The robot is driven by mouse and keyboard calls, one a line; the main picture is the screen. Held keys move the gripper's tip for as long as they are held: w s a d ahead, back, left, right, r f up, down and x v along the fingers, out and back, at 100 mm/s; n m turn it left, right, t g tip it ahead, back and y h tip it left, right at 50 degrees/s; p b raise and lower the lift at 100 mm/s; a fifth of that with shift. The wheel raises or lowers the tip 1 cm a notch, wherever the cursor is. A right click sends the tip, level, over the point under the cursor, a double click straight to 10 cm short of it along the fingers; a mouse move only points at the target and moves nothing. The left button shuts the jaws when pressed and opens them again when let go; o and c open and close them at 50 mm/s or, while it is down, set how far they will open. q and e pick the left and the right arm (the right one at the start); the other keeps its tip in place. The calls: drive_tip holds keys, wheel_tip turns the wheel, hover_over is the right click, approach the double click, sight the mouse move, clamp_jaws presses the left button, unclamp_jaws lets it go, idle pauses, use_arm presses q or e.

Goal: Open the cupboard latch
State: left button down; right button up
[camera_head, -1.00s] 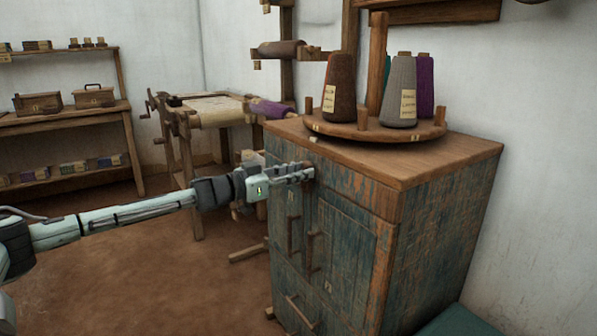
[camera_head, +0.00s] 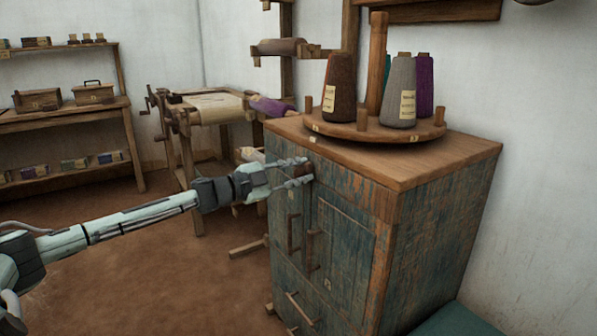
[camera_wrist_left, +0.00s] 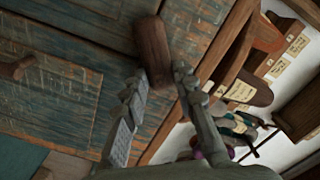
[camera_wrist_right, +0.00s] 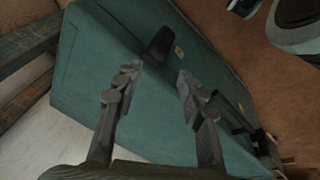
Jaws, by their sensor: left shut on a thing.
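The cupboard (camera_head: 440,225) has worn blue-green doors and a brown wooden top. Its latch, a small dark wooden bar (camera_wrist_left: 152,50), sits at the top of the door front. My left gripper (camera_head: 306,170) is shut on the latch, one finger on each side of it. The fingers hide most of the latch in the head view. In the left wrist view the bar lies between the fingertips and sticks out beyond them. The cupboard doors look closed. My right gripper (camera_wrist_right: 157,82) shows only in its wrist view, open and empty above a green surface.
A round wooden stand (camera_head: 375,131) with several yarn cones is on the cupboard top. Door handles (camera_head: 313,250) are below the latch. A small loom (camera_head: 205,110) stands behind my left arm. A green box-like thing (camera_wrist_right: 95,70) with a dark handle lies under my right gripper.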

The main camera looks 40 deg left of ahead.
use_arm(q)
drive_tip(key=shift+m, duration=1)
drive_tip(key=shift+m+b, duration=0.3)
drive_tip(key=shift+m, duration=0.5)
drive_tip(key=m, duration=0.2)
drive_tip(key=shift+m+b, duration=0.3)
drive_tip(key=shift+m, duration=0.5)
use_arm(e)
drive_tip(key=shift+d+v, duration=0.15)
drive_tip(key=shift+v, duration=0.8)
drive_tip(key=shift+d+v, duration=0.15)
drive_tip(key=shift+v, duration=0.8)
use_arm(q)
drive_tip(key=c, duration=1.2)
unclamp_jaws()
